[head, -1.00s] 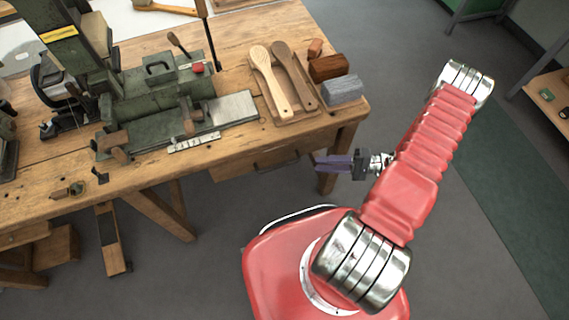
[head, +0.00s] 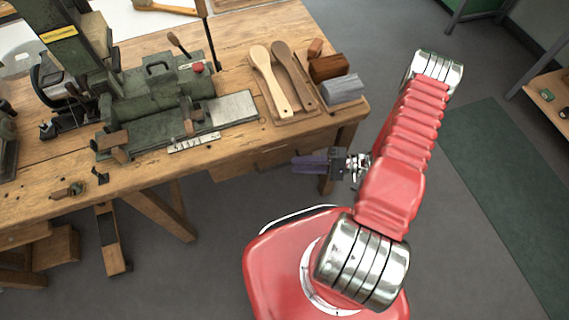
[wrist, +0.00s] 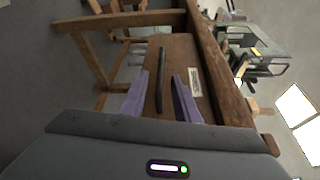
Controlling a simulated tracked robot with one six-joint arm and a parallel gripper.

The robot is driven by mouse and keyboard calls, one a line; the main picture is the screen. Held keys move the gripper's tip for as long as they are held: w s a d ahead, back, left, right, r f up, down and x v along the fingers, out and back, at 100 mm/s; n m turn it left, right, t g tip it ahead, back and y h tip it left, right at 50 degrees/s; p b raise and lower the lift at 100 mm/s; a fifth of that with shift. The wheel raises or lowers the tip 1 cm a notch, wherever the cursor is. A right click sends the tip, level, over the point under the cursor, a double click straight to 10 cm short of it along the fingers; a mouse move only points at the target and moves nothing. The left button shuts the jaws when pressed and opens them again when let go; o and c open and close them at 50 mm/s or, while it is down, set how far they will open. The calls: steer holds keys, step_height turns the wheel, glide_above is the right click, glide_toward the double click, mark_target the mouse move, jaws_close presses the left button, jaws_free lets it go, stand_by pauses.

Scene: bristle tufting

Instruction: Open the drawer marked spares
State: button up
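The drawer (head: 240,168) sits under the right end of the wooden bench, and its front looks shut. In the wrist view its wooden front (wrist: 181,58) carries a long dark bar handle (wrist: 160,82) and a pale label (wrist: 194,82); the lettering is too small to read. My gripper (head: 294,164) is open and empty in front of the drawer. In the wrist view its two purple fingers (wrist: 160,90) lie one on each side of the handle's line, apart from each other. Whether the fingertips reach the handle in depth, I cannot tell. In the head view my gripper hides part of the handle.
The bench top (head: 50,165) overhangs the drawer, and a bench leg (head: 327,178) stands close by my gripper. On top are a green machine (head: 155,95), two wooden brush bodies (head: 270,80) and some blocks (head: 328,67).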

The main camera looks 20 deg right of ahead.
mark_target(284, 164)
steer(key=shift+x, duration=3.1)
steer(key=shift+c, duration=0.4)
jaws_close()
steer(key=shift+f, duration=0.1)
steer(key=shift+d, duration=0.15)
steer(key=shift+s, duration=0.1)
